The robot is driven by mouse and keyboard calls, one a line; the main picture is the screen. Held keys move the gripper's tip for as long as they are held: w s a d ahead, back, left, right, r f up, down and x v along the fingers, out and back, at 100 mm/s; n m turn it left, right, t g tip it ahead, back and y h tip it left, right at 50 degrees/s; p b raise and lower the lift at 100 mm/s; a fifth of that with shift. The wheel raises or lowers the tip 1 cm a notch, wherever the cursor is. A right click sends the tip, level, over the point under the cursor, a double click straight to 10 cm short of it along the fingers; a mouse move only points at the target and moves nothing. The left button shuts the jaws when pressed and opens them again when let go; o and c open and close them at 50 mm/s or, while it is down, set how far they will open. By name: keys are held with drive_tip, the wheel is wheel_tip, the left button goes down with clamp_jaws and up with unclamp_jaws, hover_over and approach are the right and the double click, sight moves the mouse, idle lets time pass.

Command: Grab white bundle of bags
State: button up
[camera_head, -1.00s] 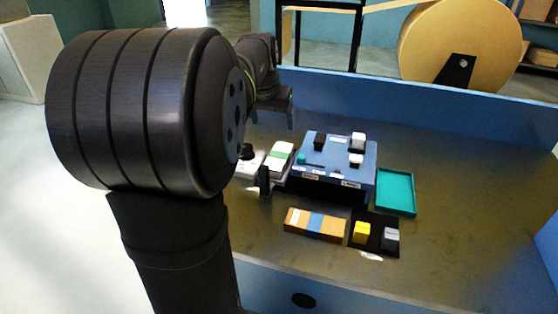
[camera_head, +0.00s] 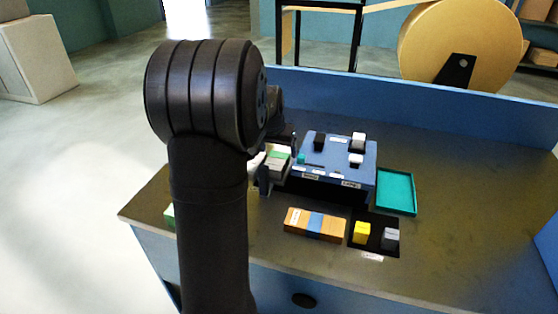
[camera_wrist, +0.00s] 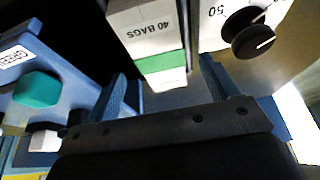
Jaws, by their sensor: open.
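The white bundle of bags (camera_head: 276,160) with a green band lies left of the blue control box in the head view. In the wrist view the bundle (camera_wrist: 146,32) is marked "40 BAGS", with its green band facing me. My gripper (camera_wrist: 163,76) is open, with one finger on each side of the bundle's near end. I cannot tell whether either finger touches it. In the head view my arm hides part of the gripper (camera_head: 279,162) and the bundle's surroundings.
The blue control box (camera_head: 330,168) stands right of the bundle. A white box with a black dial (camera_wrist: 250,35) is close beside it in the wrist view. A brown bundle (camera_head: 315,224), a teal tray (camera_head: 396,192) and a black tray (camera_head: 376,246) lie around. The table's right side is clear.

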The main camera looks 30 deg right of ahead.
drive_tip(key=x, duration=0.2)
drive_tip(key=shift+w+d+f, duration=0.1)
drive_tip(key=shift+w+f, duration=0.05)
drive_tip(key=shift+f, duration=0.25)
drive_tip(key=shift+c, duration=0.4)
drive_tip(key=c, duration=1.2)
drive_tip(key=shift+o, duration=0.2)
drive_tip(key=shift+r, duration=0.15)
